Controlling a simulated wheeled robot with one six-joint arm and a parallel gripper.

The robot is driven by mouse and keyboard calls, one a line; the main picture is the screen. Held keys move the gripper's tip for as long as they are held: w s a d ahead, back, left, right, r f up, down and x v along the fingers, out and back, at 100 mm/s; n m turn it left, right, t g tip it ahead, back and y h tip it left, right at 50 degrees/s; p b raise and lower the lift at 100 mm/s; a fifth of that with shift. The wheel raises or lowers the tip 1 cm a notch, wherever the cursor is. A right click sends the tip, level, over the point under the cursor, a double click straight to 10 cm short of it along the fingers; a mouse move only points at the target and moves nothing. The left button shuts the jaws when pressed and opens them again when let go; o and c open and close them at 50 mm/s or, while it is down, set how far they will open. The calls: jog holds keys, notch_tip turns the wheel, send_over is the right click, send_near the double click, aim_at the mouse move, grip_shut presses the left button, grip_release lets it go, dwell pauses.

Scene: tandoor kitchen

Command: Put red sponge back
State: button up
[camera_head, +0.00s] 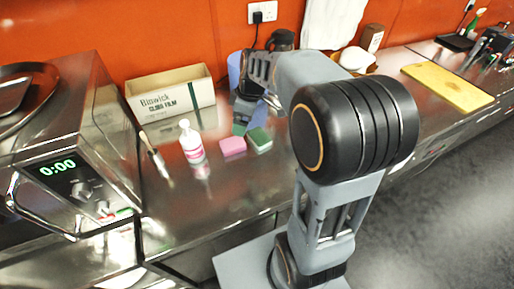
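A pink-red sponge (232,146) lies on the steel counter (190,225), just right of a white bottle. A green sponge (259,139) lies close to its right. My gripper (243,118) is low over the counter, behind the two sponges and apart from the pink-red one as far as I can see. A small teal-green patch (239,129) shows at its fingertips; I cannot tell what it is or whether it is gripped. The fingers are small and partly hidden, so their opening is unclear.
A brush (155,157) is left of the bottle, near the oven (85,150). A yellow board (447,86) lies far right. My arm hides the middle of the counter; its front left is bare.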

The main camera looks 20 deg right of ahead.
jog(key=s+a+r+m+t+h, duration=0.1)
jog(key=s+m+t+h, duration=0.1)
jog(key=s+m, duration=0.9)
jog(key=shift+s+a+t, duration=0.2)
jog(key=shift+s+t, duration=0.3)
jog(key=shift+s, duration=1.35)
